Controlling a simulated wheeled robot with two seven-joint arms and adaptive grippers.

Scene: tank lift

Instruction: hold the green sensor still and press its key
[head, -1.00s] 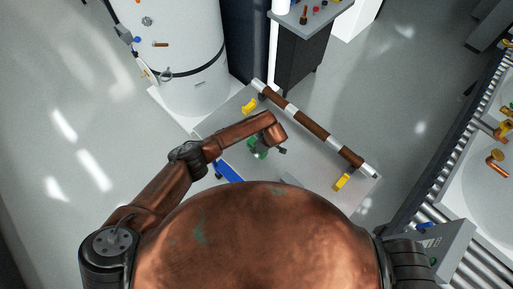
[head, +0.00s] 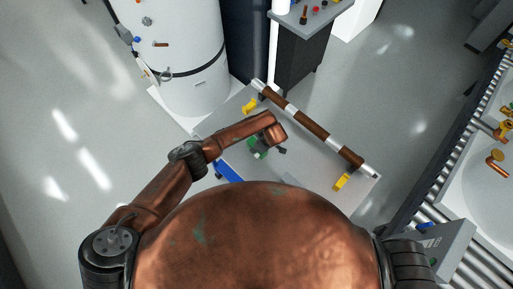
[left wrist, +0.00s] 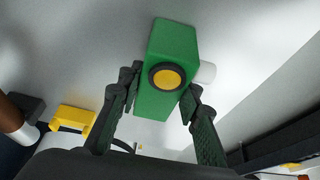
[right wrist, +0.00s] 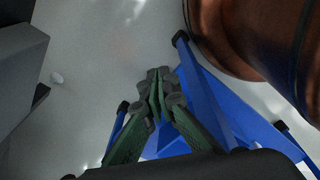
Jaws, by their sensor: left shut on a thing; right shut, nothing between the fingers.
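The green sensor (left wrist: 168,60) is a green block with a round yellow key (left wrist: 167,78) in a dark ring, seen in the left wrist view. My left gripper (left wrist: 160,97) is shut on the sensor, one finger at each side. In the head view the sensor (head: 257,146) shows partly under my left arm, above the light grey cart top. My right gripper (right wrist: 156,88) is shut and empty in the right wrist view, near a blue frame. The right gripper is hidden from the head view.
The blue frame (right wrist: 205,100) stands close beside my right gripper. A brown and white bar (head: 310,125) runs along the far edge of the cart (head: 312,169), with yellow brackets (head: 342,181) near it. A white tank (head: 180,50) stands at the back left.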

